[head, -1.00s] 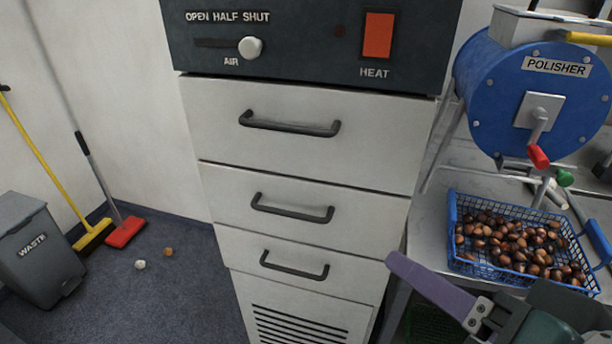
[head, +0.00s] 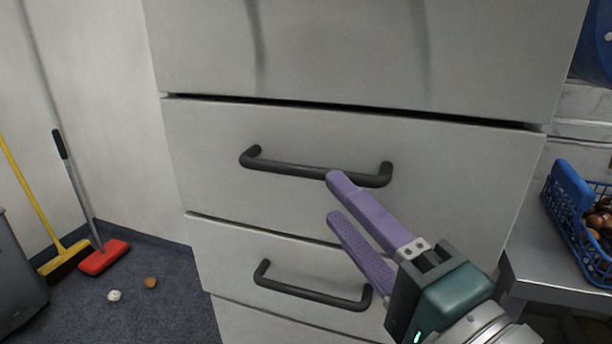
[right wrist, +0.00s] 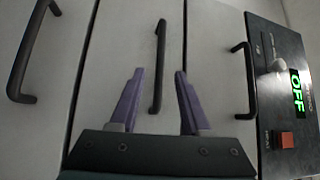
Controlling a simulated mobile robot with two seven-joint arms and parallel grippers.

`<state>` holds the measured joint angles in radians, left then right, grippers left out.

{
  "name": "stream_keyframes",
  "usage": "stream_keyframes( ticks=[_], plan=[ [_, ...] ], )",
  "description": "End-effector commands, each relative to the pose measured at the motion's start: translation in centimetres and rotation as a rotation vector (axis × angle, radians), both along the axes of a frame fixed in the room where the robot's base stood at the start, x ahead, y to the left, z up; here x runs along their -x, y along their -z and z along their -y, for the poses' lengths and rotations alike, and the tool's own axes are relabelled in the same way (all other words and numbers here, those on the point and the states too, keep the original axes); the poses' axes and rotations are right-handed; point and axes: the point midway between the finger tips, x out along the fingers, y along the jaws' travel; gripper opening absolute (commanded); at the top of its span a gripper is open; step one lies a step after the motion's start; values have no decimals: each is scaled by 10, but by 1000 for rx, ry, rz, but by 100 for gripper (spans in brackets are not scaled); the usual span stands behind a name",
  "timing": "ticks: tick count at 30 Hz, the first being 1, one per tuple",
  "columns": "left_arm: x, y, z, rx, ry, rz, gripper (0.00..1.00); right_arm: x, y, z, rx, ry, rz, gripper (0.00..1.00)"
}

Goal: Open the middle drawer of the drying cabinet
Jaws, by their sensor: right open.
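The drying cabinet's middle drawer (head: 215,180) is shut, its pale front flush. Its dark bar handle (head: 290,168) runs across the front; it also shows upright in the right wrist view (right wrist: 158,50). My right gripper (head: 333,196) is open, with purple fingers. In the head view the upper fingertip covers part of the handle right of its middle, and the lower finger is below the bar. In the right wrist view the fingers (right wrist: 159,74) lie on either side of the handle's line; I cannot tell how deep the bar sits between them. My left gripper is not in view.
The top drawer (head: 340,50) and bottom drawer (head: 225,255) are shut. The control panel (right wrist: 285,95) reads OFF. A blue chestnut basket (head: 570,205) stands on a metal table (head: 545,255) at right.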

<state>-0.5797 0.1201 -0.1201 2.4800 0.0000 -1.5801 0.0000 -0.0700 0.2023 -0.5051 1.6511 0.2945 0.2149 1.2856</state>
Motion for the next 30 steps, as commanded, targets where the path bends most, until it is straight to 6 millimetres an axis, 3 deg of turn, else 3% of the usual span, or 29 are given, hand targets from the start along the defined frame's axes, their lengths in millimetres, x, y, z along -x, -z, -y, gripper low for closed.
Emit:
stream_keyframes(
  ticks=[6,12,23,30],
  plan=[
    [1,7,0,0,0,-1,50,-39,-6,-20,0,0,4,47],
    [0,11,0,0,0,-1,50,-61,-9,-32,2,-1,1,47],
    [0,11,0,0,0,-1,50,-66,-10,-35,2,-1,0,47],
    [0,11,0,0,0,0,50,-66,-10,-34,2,-1,0,20]
  ],
)
